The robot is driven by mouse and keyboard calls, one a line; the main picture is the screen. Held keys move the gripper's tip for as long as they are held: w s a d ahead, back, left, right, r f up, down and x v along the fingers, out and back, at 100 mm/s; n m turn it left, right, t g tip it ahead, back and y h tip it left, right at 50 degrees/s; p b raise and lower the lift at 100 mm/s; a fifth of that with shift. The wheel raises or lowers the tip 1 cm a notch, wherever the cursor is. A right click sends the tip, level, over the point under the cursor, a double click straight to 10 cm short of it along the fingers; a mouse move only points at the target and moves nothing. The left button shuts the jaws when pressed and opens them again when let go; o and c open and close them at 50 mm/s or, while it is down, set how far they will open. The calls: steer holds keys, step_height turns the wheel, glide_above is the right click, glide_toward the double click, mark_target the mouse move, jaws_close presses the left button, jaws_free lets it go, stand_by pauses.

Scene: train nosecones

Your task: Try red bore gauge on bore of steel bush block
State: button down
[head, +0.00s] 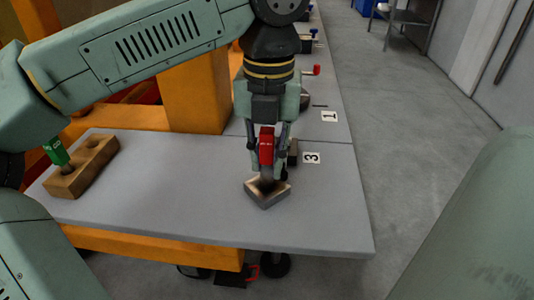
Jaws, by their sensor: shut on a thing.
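The red bore gauge (266,146) is upright between the fingers of my gripper (268,172), which is shut on it. The steel bush block (267,195) lies on the grey bench top, directly below the gauge. The gauge's dark lower end is at the top of the block, over its bore. I cannot tell whether the tip is inside the bore, since the gauge and the fingers cover it.
A wooden block (82,166) with a green gauge (57,152) standing in it is at the left of the bench (190,205). Labels 3 (312,158) and 1 (329,116) are on the right side. Another red-handled tool (310,70) lies farther back. The bench front is clear.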

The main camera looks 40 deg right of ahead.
mark_target(267, 130)
stand_by(0.3)
steer(key=shift+r+p, duration=2.35)
steer(key=shift+r, duration=0.55)
